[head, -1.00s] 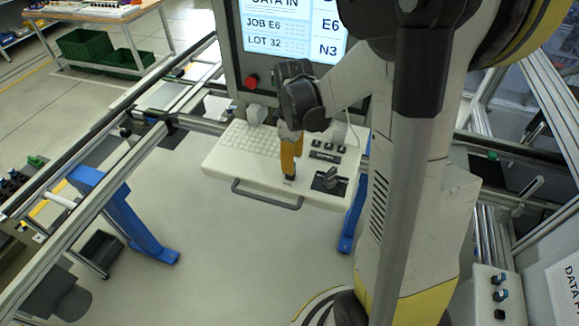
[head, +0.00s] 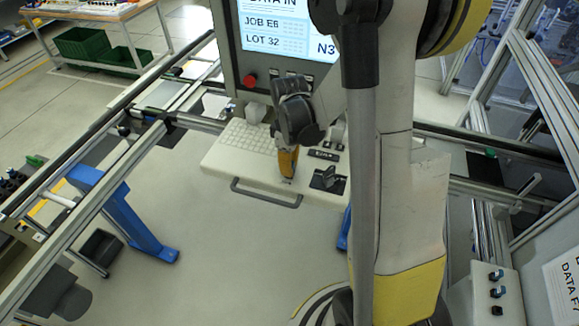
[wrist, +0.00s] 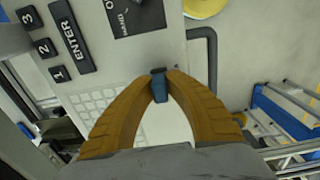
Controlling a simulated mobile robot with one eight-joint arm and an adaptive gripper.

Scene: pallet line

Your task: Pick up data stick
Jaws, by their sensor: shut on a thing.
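The data stick (wrist: 159,90) is a small blue stick with a dark end. In the wrist view it sits between the tips of my orange-yellow fingers, which are shut on it. My gripper (wrist: 160,80) also shows in the head view (head: 287,174), pointing down over the front part of the white console panel (head: 225,157). In the head view the stick is too small and covered to make out clearly. I cannot tell whether it touches the panel.
A screen (head: 284,32) stands behind the panel, with a red button (head: 249,81) below it. A dark handle (head: 265,194) runs along the panel's front edge. An ENTER key (wrist: 71,35) shows in the wrist view. Metal rails (head: 95,172) flank open floor.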

